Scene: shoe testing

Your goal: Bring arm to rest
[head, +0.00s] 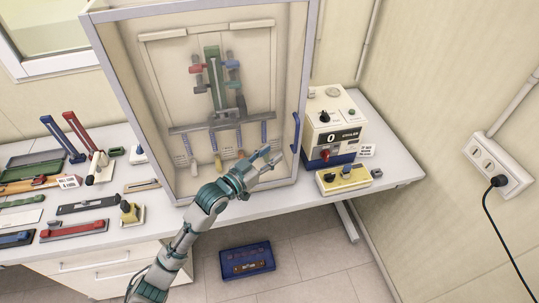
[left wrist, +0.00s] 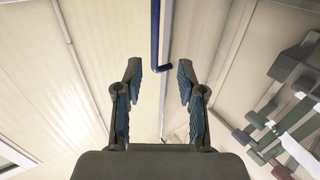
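My left arm reaches in from the lower left of the head view. Its gripper (head: 268,160) is in front of the lower right part of a clear-fronted cabinet (head: 188,198), left of the cabinet's blue handle (head: 296,132). In the left wrist view the two fingers (left wrist: 158,88) are spread apart with nothing between them. The blue handle (left wrist: 155,40) shows beyond the fingertips, apart from them. My right gripper is in neither view.
A counter box (head: 335,125) and a yellow control box (head: 343,180) stand right of the cabinet. Tools and parts cover the table's left side. A blue case (head: 246,260) lies on the floor. A wall socket (head: 497,165) holds a black plug.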

